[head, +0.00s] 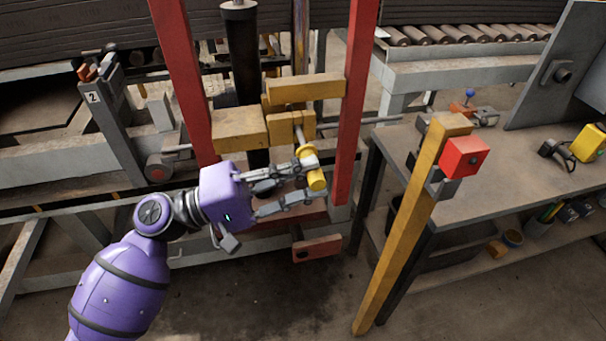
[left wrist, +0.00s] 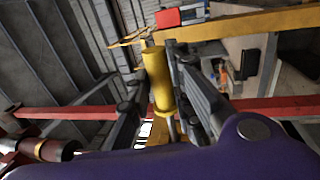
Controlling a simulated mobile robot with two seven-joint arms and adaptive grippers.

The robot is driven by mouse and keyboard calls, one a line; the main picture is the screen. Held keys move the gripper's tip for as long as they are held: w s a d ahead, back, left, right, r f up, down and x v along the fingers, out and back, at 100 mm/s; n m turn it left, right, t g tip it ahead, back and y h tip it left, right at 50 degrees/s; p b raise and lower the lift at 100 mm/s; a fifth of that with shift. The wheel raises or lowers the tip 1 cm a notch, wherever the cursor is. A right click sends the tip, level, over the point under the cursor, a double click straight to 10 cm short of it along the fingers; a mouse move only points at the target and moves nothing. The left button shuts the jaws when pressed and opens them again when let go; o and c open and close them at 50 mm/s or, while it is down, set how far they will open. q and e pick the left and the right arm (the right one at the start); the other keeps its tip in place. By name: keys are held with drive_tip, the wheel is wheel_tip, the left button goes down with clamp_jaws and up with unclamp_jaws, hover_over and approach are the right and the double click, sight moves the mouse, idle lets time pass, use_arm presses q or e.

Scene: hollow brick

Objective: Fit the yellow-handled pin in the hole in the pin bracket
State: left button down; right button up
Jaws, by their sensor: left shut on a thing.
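The yellow-handled pin (head: 317,180) is between the fingers of my left gripper (head: 309,175), which is shut on its handle. The pin's grey shaft points up and away, toward the yellow blocks of what looks like the pin bracket (head: 277,129). The shaft's far end overlaps the bracket in the head view; I cannot tell whether it is in the hole, which I cannot make out. In the left wrist view the yellow handle (left wrist: 156,75) stands between the fingers, with its collar and part of the shaft below. My right gripper is not in view.
Red uprights (head: 359,80) stand on both sides of the bracket. A slanted yellow post (head: 405,240) with a red box (head: 464,157) stands at right, before a grey workbench (head: 400,148). Open floor lies in front.

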use_arm(q)
drive_tip(key=shift+w+a+b, duration=0.3)
drive_tip(key=shift+w, duration=0.55)
drive_tip(key=shift+w+a+b, duration=0.25)
drive_tip(key=shift+w+b, duration=0.05)
drive_tip(key=shift+w, duration=0.6)
drive_tip(key=shift+w+a+b, duration=0.3)
drive_tip(key=shift+w, duration=0.55)
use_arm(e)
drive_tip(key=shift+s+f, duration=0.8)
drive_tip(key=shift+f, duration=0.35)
use_arm(q)
drive_tip(key=c, duration=1.5)
unclamp_jaws()
drive_tip(key=shift+r, duration=0.1)
drive_tip(key=shift+a, duration=0.1)
drive_tip(key=v, duration=1.2)
drive_tip(key=shift+s, duration=0.1)
